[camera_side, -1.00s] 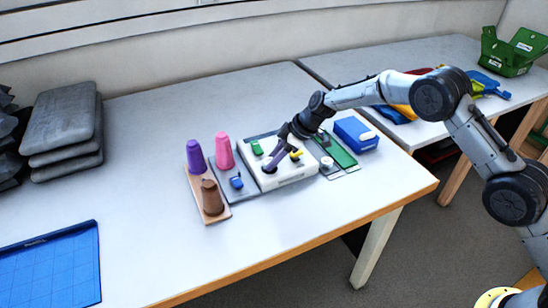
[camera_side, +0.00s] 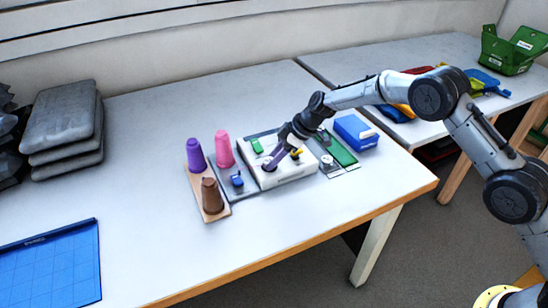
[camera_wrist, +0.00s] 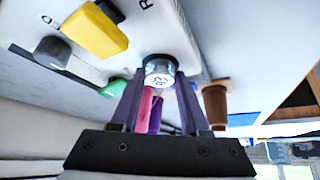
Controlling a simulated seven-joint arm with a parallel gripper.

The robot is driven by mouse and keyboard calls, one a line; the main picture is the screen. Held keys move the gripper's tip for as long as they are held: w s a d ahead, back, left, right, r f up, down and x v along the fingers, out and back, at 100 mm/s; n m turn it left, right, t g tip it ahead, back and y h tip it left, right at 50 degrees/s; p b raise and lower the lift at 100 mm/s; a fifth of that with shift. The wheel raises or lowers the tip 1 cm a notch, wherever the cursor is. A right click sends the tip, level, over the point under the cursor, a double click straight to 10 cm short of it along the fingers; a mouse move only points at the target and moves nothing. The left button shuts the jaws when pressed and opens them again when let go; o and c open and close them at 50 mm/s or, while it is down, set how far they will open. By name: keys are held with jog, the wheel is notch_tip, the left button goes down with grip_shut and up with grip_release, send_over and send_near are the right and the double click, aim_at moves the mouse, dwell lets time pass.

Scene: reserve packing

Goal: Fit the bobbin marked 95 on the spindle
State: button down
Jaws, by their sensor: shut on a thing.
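My gripper (camera_side: 273,165) is over the front left part of a white machine block (camera_side: 290,172), its fingers slanting down to the left. In the wrist view my gripper (camera_wrist: 158,85) is shut on a small silvery round bobbin (camera_wrist: 158,68) at its fingertips. A dark mark shows on the bobbin's pale face, but it is too small to read surely. The bobbin is at or just above the block's surface; I cannot tell whether it touches. The spindle is not discernible; the fingers and bobbin cover that spot.
The block carries a yellow piece (camera_wrist: 95,32) and a green piece (camera_side: 257,146). Purple (camera_side: 195,155), pink (camera_side: 224,149) and brown (camera_side: 212,196) cones stand to the left. A blue box (camera_side: 355,132) is at the right. The table's front left is clear beside the blue mat (camera_side: 50,265).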

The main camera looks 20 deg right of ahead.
dwell(0.3)
grip_release()
dwell(0.4)
dwell(0.3)
jog(key=shift+r, duration=3.85)
